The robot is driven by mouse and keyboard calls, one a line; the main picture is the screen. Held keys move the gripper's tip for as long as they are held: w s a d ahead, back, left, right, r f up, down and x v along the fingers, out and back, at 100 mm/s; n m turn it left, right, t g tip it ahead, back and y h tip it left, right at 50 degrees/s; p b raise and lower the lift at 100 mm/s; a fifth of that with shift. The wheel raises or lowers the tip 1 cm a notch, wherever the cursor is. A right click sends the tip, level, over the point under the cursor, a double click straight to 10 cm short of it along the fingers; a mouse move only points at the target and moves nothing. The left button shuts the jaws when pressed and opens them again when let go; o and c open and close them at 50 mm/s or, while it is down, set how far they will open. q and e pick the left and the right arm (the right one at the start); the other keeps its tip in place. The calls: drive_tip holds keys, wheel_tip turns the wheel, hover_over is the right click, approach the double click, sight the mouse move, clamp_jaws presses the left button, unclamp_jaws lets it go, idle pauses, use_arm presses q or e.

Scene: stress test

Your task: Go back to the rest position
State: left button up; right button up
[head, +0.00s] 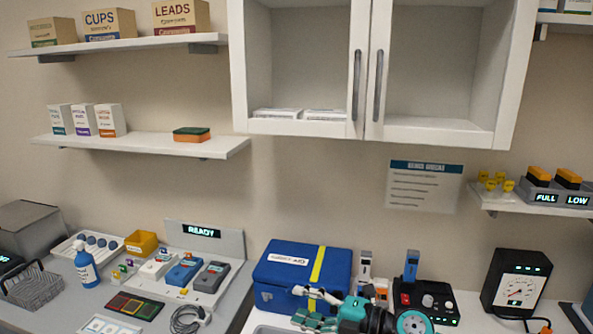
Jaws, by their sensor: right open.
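My right gripper (308,306) is at the bottom centre of the head view, in front of the blue box with a yellow strap (285,268). Its two fingers point left and are spread apart, with nothing visible between them. It overlaps the lower front of the blue box in the picture; I cannot tell whether they touch. My left gripper is not in view.
A black device with knobs (440,302) and a gauge box (516,282) stand right of my gripper. A READY station (203,232) with handheld devices, a blue bottle (86,266) and a wire basket (35,288) are on the left counter. A glass-door cabinet (305,126) hangs above.

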drive_tip(key=s+d+r+m+t+h, duration=0.25)
drive_tip(key=d+m+t+h, duration=0.5)
drive_tip(key=m+t, duration=0.65)
drive_tip(key=s+d+f+m+g+h, duration=0.45)
drive_tip(key=d+f+m+h, duration=0.3)
drive_tip(key=m, duration=0.25)
drive_tip(key=s+d+f+m+g, duration=0.2)
drive_tip(key=s+f+g, duration=0.45)
drive_tip(key=s, duration=0.65)
drive_tip(key=s+d+f+m+g, duration=0.2)
drive_tip(key=s+f+g, duration=0.5)
drive_tip(key=s, duration=0.5)
wheel_tip(320, 180, down, 26)
drive_tip(key=s+g, duration=0.1)
drive_tip(key=s, duration=0.1)
drive_tip(key=s+d+f+g, duration=0.1)
drive_tip(key=s+d+f, duration=0.1)
drive_tip(key=s+f, duration=1.5)
drive_tip(key=shift+d+f+n, duration=0.2)
drive_tip(key=shift+d+n, duration=0.15)
drive_tip(key=shift+n, duration=0.05)
